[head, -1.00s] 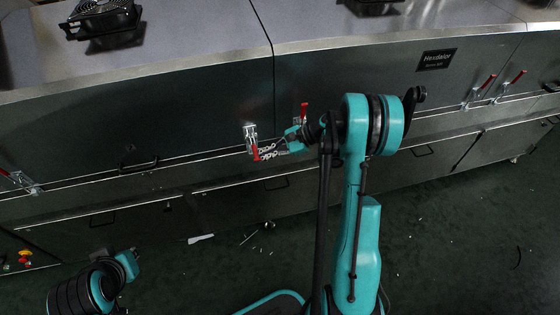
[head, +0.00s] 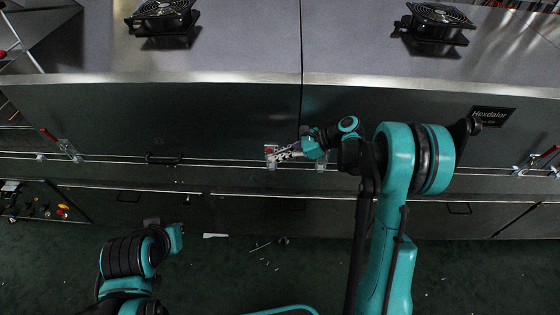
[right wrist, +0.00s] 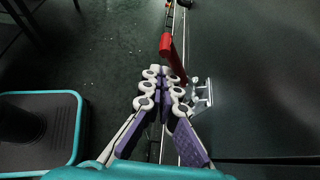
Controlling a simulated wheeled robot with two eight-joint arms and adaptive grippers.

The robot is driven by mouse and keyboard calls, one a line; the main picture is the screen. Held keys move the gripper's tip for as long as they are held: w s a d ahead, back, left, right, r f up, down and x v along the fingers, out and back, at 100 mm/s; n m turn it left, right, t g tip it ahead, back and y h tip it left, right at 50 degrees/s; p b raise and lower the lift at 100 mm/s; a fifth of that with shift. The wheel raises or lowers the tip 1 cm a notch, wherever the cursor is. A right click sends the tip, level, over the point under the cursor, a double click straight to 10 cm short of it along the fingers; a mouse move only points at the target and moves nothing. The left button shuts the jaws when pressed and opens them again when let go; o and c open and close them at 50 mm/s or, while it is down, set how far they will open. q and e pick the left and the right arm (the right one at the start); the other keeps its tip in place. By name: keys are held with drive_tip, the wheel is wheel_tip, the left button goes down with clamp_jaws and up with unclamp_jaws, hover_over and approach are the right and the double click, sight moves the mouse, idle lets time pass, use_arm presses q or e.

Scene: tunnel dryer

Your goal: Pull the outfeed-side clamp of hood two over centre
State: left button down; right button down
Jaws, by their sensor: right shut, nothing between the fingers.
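A steel toggle clamp (head: 271,160) sits on the dryer's front rail, just left of the seam between two hood panels. Little of its red handle shows in the head view. In the right wrist view, a red handle (right wrist: 167,47) rises just beyond the fingertips, beside a steel clamp bracket (right wrist: 201,94). My right gripper (head: 288,153) reaches in from the right at the clamp. Its fingers (right wrist: 160,82) are shut and empty close to the handle; contact cannot be told. My left gripper (head: 175,238) is low at left, away from the dryer; its jaws are unclear.
Another clamp (head: 65,148) with a red handle is far left; more clamps (head: 535,163) are at the right. A dark pull handle (head: 163,160) sticks out left of the near clamp. Fans (head: 160,20) stand on the hood top. Small debris (head: 263,248) lies on the floor.

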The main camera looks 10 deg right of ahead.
drive_tip(key=shift+w+d+r, duration=0.25)
drive_tip(key=shift+w+r, duration=0.45)
drive_tip(key=shift+w, duration=0.25)
drive_tip(key=v, duration=1.2)
idle(0.4)
